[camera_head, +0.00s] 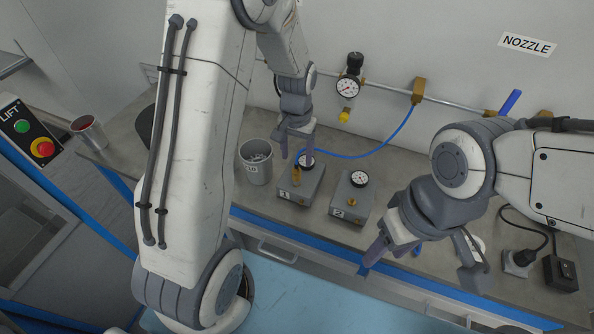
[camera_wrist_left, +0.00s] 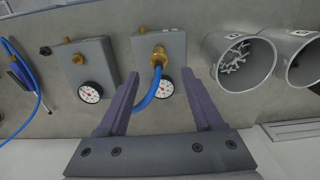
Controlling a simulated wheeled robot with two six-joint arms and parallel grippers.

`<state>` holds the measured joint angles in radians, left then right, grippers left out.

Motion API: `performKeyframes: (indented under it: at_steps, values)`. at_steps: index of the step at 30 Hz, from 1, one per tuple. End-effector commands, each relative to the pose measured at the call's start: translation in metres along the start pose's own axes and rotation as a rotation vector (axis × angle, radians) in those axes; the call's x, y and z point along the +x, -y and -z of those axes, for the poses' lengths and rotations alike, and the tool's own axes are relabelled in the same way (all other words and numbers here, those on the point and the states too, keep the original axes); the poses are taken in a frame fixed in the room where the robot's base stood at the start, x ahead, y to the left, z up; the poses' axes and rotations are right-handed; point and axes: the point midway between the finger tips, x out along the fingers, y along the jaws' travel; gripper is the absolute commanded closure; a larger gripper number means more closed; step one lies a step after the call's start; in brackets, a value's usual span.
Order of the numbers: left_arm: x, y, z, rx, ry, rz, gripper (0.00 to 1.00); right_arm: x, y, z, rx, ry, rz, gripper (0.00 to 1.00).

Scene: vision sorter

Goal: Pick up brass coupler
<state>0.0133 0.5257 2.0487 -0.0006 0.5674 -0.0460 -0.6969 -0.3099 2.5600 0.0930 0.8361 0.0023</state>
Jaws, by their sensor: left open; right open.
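The brass coupler (camera_head: 297,172) stands on the grey box marked 1 (camera_head: 287,188), with a blue hose (camera_head: 384,146) running to it. The left wrist view shows the coupler (camera_wrist_left: 158,54) at the hose's end, just ahead of the fingertips and roughly midway between them. My left gripper (camera_head: 297,150) is open and empty, above box 1; it also shows in the left wrist view (camera_wrist_left: 160,76). I cannot tell if its fingers touch the hose. My right gripper (camera_head: 425,268) is open and empty over the bench's front edge.
Box 2 (camera_head: 344,211) with a gauge stands right of box 1. A grey cup (camera_head: 256,173) with small metal pieces stands left. A wall gauge (camera_head: 348,87) hangs on the rail behind. A black plug box (camera_head: 561,273) is at the right. My left arm hides part of the bench.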

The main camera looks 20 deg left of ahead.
Motion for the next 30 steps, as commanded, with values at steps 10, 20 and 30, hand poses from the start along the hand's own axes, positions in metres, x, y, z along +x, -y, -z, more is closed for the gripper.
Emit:
performKeyframes:
  at_steps: [10, 20, 30]
  values:
    - [0.032, -0.001, -0.006, 0.001, 0.007, -0.001, 0.32, -0.017, 0.001, 0.001, 0.001, 0.0, 0.0, 0.47]
    - [0.065, -0.002, -0.006, 0.001, 0.001, 0.0, 0.32, -0.025, 0.002, 0.001, 0.0, 0.0, 0.0, 0.47]
    - [0.066, -0.002, -0.005, 0.001, 0.0, 0.0, 0.86, -0.024, 0.002, 0.001, 0.0, 0.0, 0.0, 0.47]
